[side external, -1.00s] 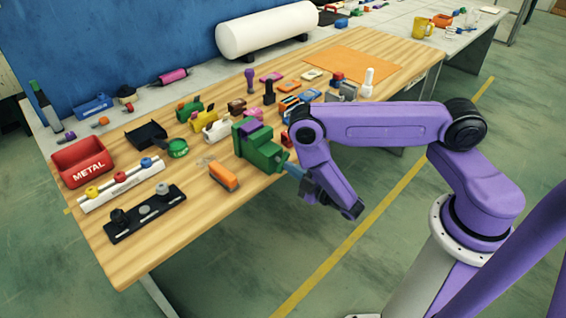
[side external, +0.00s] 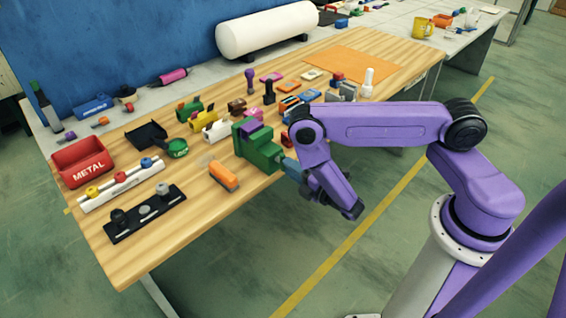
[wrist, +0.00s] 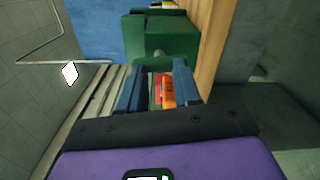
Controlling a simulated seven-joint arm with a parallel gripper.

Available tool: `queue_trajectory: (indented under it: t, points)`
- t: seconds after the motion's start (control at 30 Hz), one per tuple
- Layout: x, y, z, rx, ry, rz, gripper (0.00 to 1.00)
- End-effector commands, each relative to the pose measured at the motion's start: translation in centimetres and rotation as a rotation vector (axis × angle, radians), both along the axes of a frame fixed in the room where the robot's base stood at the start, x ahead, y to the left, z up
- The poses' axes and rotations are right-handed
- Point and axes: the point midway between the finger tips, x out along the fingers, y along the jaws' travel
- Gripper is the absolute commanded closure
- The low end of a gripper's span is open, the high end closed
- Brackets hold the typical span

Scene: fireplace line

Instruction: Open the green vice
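The green vice (side external: 262,152) stands at the front edge of the wooden workbench, with a purple piece (side external: 250,128) at its top. In the wrist view the vice's green body (wrist: 170,36) fills the upper middle, with a small grey round part (wrist: 158,54) on its near face. My gripper (side external: 286,164) is at the vice's front side, just off the bench edge. In the wrist view my gripper (wrist: 157,80) has its two blue fingers apart, pointing at the vice. I cannot tell whether a fingertip touches it. The vice's handle is not clearly visible.
An orange block (side external: 223,175) lies on the bench (side external: 140,250) left of the vice. Several small coloured items crowd the bench behind the vice. A red METAL bin (side external: 82,162) stands at the left end. The floor side before the bench is free.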

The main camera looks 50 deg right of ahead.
Motion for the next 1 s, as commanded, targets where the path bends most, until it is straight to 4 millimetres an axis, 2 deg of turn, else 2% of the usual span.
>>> queue_trajectory:
  t: [0.27, 0.6, 0.9, 1.0]
  points:
    - [0.0, 0.0, 0.1, 0.004, -0.006, -0.002, 0.66]
    - [-2.1, 0.0, 0.1, 0.003, -0.003, 0.001, 0.66]
    - [-2.3, 0.0, 0.1, 0.006, -0.004, -0.001, 0.66]
    - [-2.3, 0.0, 0.1, 0.103, -0.003, -0.001, 0.66]
